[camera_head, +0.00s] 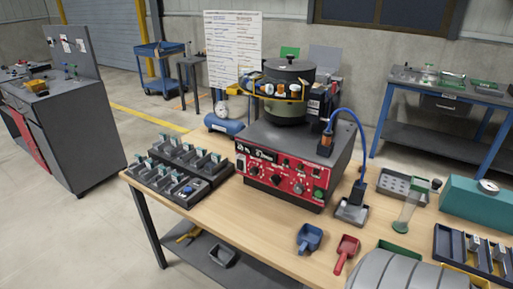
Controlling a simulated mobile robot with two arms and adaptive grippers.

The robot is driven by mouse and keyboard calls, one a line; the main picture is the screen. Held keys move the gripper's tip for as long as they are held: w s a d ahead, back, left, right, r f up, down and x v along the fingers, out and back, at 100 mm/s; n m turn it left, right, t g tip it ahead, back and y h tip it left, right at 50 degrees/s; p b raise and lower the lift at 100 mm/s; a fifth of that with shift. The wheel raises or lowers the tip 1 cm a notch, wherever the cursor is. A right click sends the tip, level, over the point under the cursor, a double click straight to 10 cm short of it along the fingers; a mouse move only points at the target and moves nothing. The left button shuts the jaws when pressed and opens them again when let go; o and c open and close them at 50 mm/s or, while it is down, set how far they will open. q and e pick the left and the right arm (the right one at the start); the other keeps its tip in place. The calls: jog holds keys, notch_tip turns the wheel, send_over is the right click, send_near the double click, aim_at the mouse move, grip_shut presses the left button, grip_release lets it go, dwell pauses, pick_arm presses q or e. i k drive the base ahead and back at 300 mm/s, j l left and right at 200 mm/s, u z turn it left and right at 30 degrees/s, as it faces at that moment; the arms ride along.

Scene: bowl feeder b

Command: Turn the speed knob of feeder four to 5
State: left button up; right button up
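A bowl feeder stands on the wooden workbench, with a dark grey bowl (285,72) on top of a dark control box (333,165). The box has a red front panel (283,180) facing the bench's front. Several controls sit on the panel, among them a dark round knob at the left (254,170), one in the middle (276,181) and a green button (318,194) at the right. The panel lettering, the feeder's number and the knob settings are too small to read.
A rack of dark blocks (205,160) stands left of the feeder. A blue-cabled tool (354,200) stands at its right. A blue scoop (309,238) and a red scoop (346,252) lie in front. Bare wooden bench top (235,207) lies before the panel.

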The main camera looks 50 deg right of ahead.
aim_at(253, 171)
jog(key=i+j+z, duration=0.15)
jog(key=i+z, duration=0.2)
jog(key=z, duration=0.15)
jog(key=i+j+z, duration=0.25)
jog(key=z, duration=0.25)
jog(key=i+j+z, duration=0.3)
jog(key=j+z, duration=0.2)
jog(key=i+j+z, duration=0.2)
jog(key=j+z, duration=0.3)
jog(key=l, duration=0.1)
